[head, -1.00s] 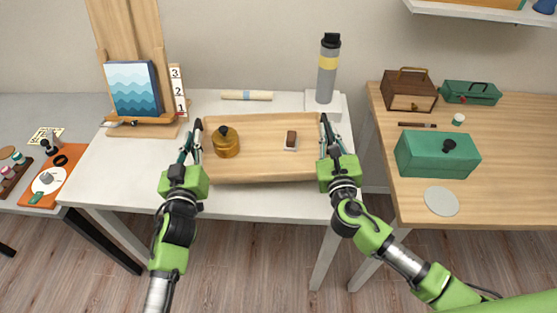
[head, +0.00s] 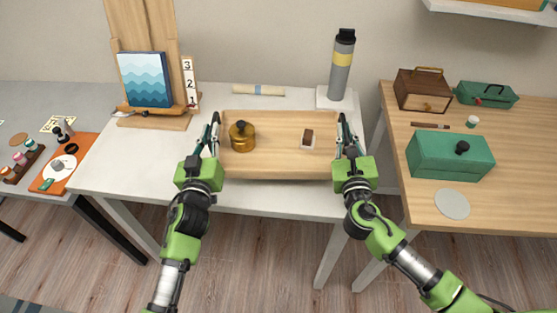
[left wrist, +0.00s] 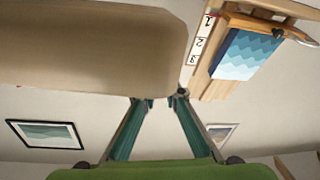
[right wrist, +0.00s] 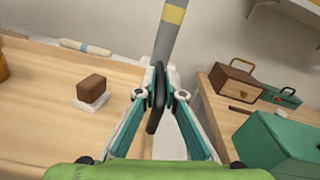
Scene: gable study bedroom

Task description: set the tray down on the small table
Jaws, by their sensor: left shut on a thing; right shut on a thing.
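The wooden tray (head: 270,163) is level over the white table (head: 140,170), with its front side near the table's front edge. I cannot tell whether its underside touches the tabletop. A round amber jar with a black knob (head: 242,138) stands on the tray's left part. A small brown block on a white base (head: 308,139) sits on its right part. My left gripper (head: 212,138) is shut on the tray's left end. My right gripper (head: 346,140) is shut at its right end, where the right wrist view shows a dark handle (right wrist: 155,98) between the fingers.
An easel with a wave picture (head: 145,80) stands at the table's back left. A rolled paper (head: 258,90) and a grey bottle (head: 341,68) are behind the tray. A wooden desk (head: 510,210) with a green box (head: 440,160) is to the right.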

